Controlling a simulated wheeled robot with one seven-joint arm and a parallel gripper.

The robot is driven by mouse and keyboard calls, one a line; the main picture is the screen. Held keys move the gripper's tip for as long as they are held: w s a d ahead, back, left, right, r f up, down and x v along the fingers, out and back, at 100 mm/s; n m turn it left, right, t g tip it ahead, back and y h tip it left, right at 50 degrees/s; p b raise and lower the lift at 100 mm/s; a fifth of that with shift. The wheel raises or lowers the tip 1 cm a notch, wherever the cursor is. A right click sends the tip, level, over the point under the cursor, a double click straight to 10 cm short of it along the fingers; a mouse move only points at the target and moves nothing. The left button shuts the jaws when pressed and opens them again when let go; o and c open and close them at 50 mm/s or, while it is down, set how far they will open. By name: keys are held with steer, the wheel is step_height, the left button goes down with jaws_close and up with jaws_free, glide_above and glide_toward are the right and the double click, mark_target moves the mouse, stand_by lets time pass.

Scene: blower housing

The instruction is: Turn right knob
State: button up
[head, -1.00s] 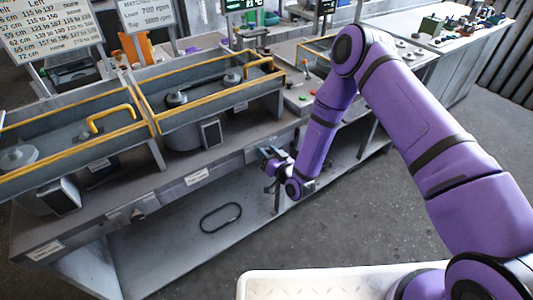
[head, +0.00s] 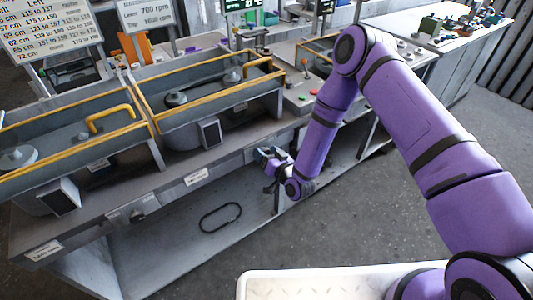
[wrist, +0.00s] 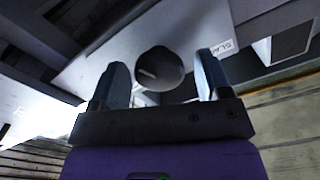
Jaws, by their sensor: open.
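The right knob (wrist: 160,69) is a round grey knob with a pale slanted mark, on the bench's front face in the wrist view. My gripper (wrist: 161,75) is open, with one blue finger on each side of the knob in that view. The fingertips look close to the panel; I cannot tell whether they touch the knob. Another knob, the left one (head: 137,215), shows on the same front face.
Two machine housings with yellow-edged rims (head: 205,85) stand on the bench above. A label plate (head: 196,176) is on the front face. A lower shelf (head: 165,250) with a black loop (head: 221,217) lies below. The floor (head: 345,215) in front is clear.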

steer(key=v, duration=1)
steer(key=shift+s+d, duration=0.25)
steer(key=shift+s, duration=0.1)
steer(key=shift+w+r, duration=0.1)
steer(key=w+d+r+n+g+h, duration=0.1)
steer(key=w+d+r+h, duration=0.15)
steer(key=r, duration=0.55)
steer(key=w+d+r+n+g+h, duration=0.1)
steer(key=w+d+r+g, duration=0.15)
steer(key=r, duration=0.55)
steer(key=w+d+r+n+g+h, duration=0.15)
steer(key=w+d+r, duration=0.25)
steer(key=r, duration=0.5)
steer(key=s+d+r+m+g+h, duration=0.1)
steer(key=s+d+r+m+h, duration=0.1)
steer(key=s+d+r, duration=0.5)
steer(key=s+d+r+m+g+h, duration=0.1)
steer(key=s+d+r+m+h, duration=0.2)
steer(key=s+r, duration=0.7)
steer(key=s+d+r+g, duration=0.1)
steer(key=s+d+r, duration=0.1)
steer(key=s, duration=0.7)
steer(key=s+d+r+g, duration=0.1)
steer(key=s+d+r, duration=0.1)
steer(key=s, duration=0.7)
steer(key=shift+r+m+g, duration=0.35)
steer(key=shift+r+g, duration=0.05)
steer(key=shift+r, duration=0.35)
